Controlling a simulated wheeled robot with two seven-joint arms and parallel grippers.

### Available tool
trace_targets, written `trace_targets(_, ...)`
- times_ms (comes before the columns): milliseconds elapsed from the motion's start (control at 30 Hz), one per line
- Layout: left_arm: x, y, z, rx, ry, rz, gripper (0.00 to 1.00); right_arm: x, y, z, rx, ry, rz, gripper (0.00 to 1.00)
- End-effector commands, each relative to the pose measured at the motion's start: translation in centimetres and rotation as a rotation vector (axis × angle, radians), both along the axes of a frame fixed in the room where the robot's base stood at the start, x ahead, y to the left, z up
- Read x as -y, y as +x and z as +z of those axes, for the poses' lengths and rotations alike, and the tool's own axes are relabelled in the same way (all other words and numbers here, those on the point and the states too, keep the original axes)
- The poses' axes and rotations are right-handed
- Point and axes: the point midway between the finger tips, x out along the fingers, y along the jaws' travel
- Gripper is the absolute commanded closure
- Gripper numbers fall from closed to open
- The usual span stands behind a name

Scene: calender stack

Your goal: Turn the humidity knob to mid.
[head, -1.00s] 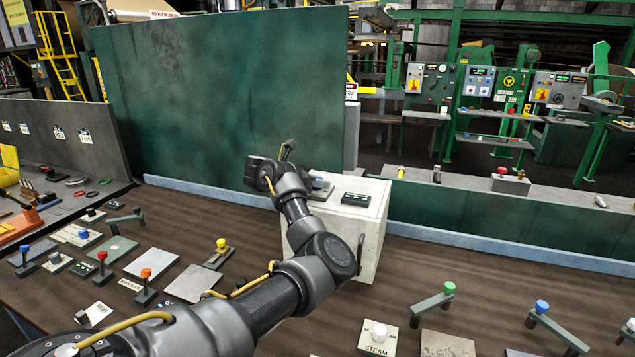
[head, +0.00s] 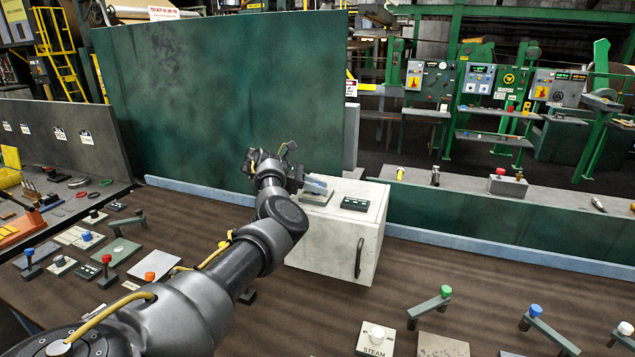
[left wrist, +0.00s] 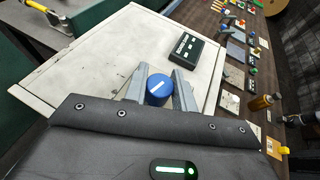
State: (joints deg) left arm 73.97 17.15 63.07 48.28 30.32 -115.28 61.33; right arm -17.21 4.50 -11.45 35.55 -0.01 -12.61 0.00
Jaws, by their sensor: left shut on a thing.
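A blue knob (left wrist: 158,86) with a white pointer line sits on top of a pale box (head: 336,245). In the left wrist view the knob is between the two grey fingers of my left gripper (left wrist: 159,92), which is shut on it. The pointer line lies aslant in that picture. In the head view my left gripper (head: 312,185) reaches over the box top from the left, by a grey-green plate (head: 317,198), and mostly hides the knob. A small dark label block (head: 355,203) lies to the right of the plate; its lettering is too small to read.
A tall green panel (head: 225,90) stands behind the box. A dark handle (head: 359,258) is on the box front. Levers, plates and a white STEAM knob (head: 376,334) are spread over the brown bench.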

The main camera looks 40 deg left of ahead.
Motion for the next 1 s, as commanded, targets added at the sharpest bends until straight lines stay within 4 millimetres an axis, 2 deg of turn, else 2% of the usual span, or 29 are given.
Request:
trace_targets(600, -0.1, -0.1, -0.2, 0.0, 0.001, -0.205, 0.96, 0.0, 0.0, -2.7, -0.001, 0.0, 0.0, 1.0)
trace_targets(1000, -0.1, 0.0, -0.1, 0.001, 0.002, -0.232, 0.96, 0.1, 0.0, -3.1, -0.001, -0.001, 0.001, 1.0)
